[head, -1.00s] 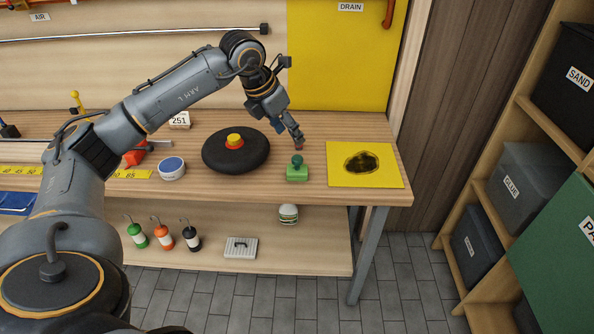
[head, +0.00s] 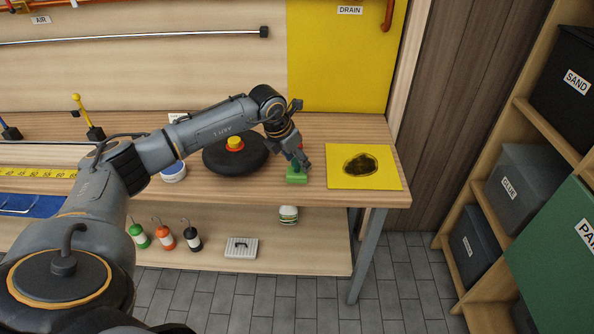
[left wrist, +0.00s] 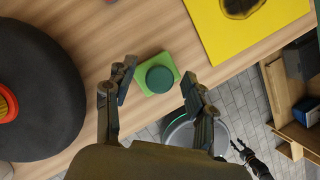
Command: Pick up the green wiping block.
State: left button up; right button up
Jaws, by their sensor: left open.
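The green wiping block (head: 296,178) sits on the wooden workbench (head: 230,190) near its front edge. In the left wrist view it is a light green square base (left wrist: 145,74) with a darker green round knob (left wrist: 159,79) on top. My left gripper (head: 303,165) is open just above the block and partly hides its knob in the head view. In the left wrist view the two fingers (left wrist: 158,95) stand apart, with the block beyond and between their tips. I cannot tell whether they touch it.
A black round disc with a red and yellow button (head: 235,143) stands left of the block. A yellow sheet with a dark stain (head: 340,178) lies to the right. A round white tin with a blue lid (head: 173,171) is further left. A lower shelf holds small bottles.

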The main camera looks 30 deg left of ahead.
pick_arm(q)
jog(key=shift+w+f, duration=0.2)
jog(key=shift+f, duration=0.2)
jog(key=shift+c, duration=0.2)
grip_shut()
jog(key=shift+r, duration=0.15)
